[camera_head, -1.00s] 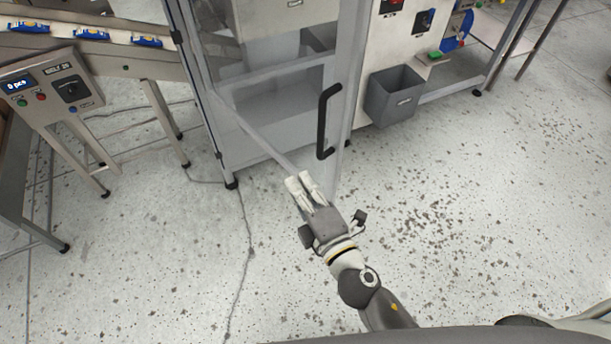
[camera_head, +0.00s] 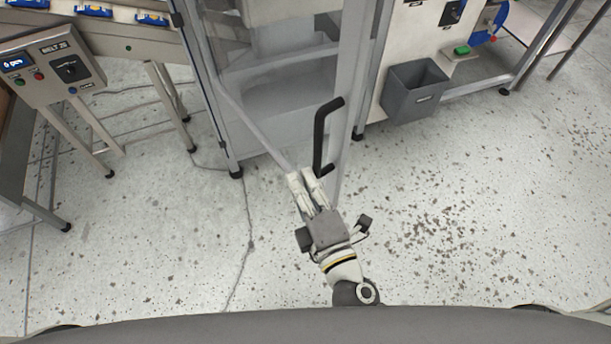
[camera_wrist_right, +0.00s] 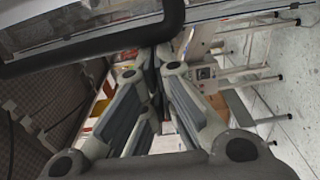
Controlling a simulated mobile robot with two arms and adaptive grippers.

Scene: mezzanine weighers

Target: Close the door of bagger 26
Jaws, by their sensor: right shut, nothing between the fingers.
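The bagger is a grey-framed cabinet with a clear door (camera_head: 350,110), which stands swung out toward me. A black bar handle (camera_head: 321,135) is upright on the door near its free edge; it also crosses the top of the right wrist view (camera_wrist_right: 100,42). My right gripper (camera_head: 306,176) is shut and empty, its fingertips at the door's lower part, just below and left of the handle. I cannot tell whether they touch the door. In the right wrist view the fingers (camera_wrist_right: 160,80) lie below the handle bar, not around it. My left gripper is not in view.
A belt control box (camera_head: 52,65) on a stand and a conveyor (camera_head: 120,45) with blue packs are at the left. A grey bin (camera_head: 413,92) hangs right of the door. A cabinet foot (camera_head: 236,172) stands on the floor.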

